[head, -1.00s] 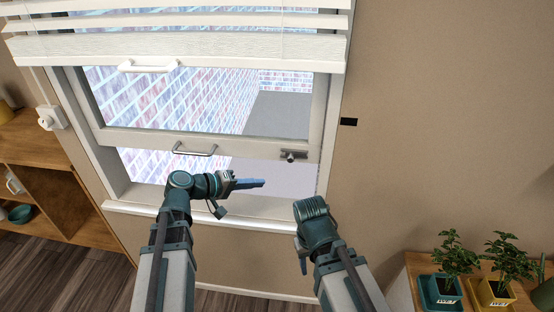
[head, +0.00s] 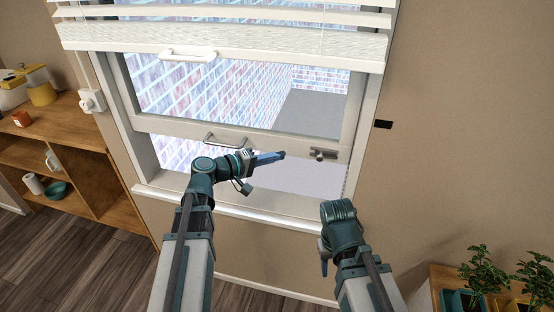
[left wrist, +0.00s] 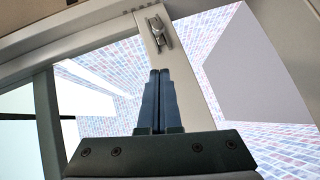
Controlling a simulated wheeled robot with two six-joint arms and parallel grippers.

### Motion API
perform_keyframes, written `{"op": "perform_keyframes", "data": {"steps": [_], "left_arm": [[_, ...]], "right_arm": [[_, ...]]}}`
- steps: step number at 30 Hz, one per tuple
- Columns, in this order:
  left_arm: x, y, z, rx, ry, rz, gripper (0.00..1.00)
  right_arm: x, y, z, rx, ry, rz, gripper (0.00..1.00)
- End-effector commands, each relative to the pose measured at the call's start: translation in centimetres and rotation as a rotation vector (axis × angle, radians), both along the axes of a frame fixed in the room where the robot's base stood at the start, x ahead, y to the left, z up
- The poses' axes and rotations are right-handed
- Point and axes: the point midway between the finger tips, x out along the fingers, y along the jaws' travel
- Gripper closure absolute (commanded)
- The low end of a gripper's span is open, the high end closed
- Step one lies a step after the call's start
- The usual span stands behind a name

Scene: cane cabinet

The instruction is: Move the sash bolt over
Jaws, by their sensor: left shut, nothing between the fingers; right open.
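The sash bolt (head: 323,154) is a small metal bolt with a knob, near the right end of the white sash's bottom rail. In the left wrist view the bolt (left wrist: 158,33) shows just beyond my fingertips, near the window frame. My left gripper (head: 282,155) is shut and empty, its blue fingers pointing right toward the bolt with a gap between. In the left wrist view the shut fingers (left wrist: 160,75) lie side by side. My right gripper (head: 324,266) hangs low below the sill, apart from the window; its fingers are mostly hidden by its arm.
The sash (head: 200,128) is partly raised, with a gap above the sill (head: 240,213). A metal pull handle (head: 225,143) is on its rail, left of the bolt. A blind (head: 225,43) hangs above. A wooden shelf (head: 60,138) stands left; potted plants (head: 485,270) stand lower right.

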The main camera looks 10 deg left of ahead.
Motion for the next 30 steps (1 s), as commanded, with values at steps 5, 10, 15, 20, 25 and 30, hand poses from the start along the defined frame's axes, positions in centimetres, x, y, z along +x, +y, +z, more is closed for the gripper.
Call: {"op": "perform_keyframes", "data": {"steps": [5,10,15,20,25,30], "left_arm": [[2.8,-2.8,-0.9,0.001,0.0,-0.004,1.0],[4.8,-5.1,-1.5,0.001,0.0,-0.003,1.0],[4.2,-7.4,-2.1,0.0,0.001,-0.003,1.0],[4.2,-8.3,-2.2,0.0,0.0,-0.001,1.0],[4.2,-8.6,-2.3,0.0,0.0,0.0,1.0],[4.2,-8.6,-2.3,0.0,0.0,0.0,1.0]], "right_arm": [[0.0,0.0,-0.9,0.0,0.0,0.0,0.53],[0.0,0.0,-1.5,0.0,0.0,0.0,0.53],[0.0,0.0,-2.1,0.0,0.0,0.0,0.53],[0.0,0.0,-2.2,0.0,0.0,0.0,0.53],[0.0,0.0,-2.3,0.0,0.0,0.0,0.53],[0.0,0.0,-2.2,0.0,0.0,0.0,0.53]]}}
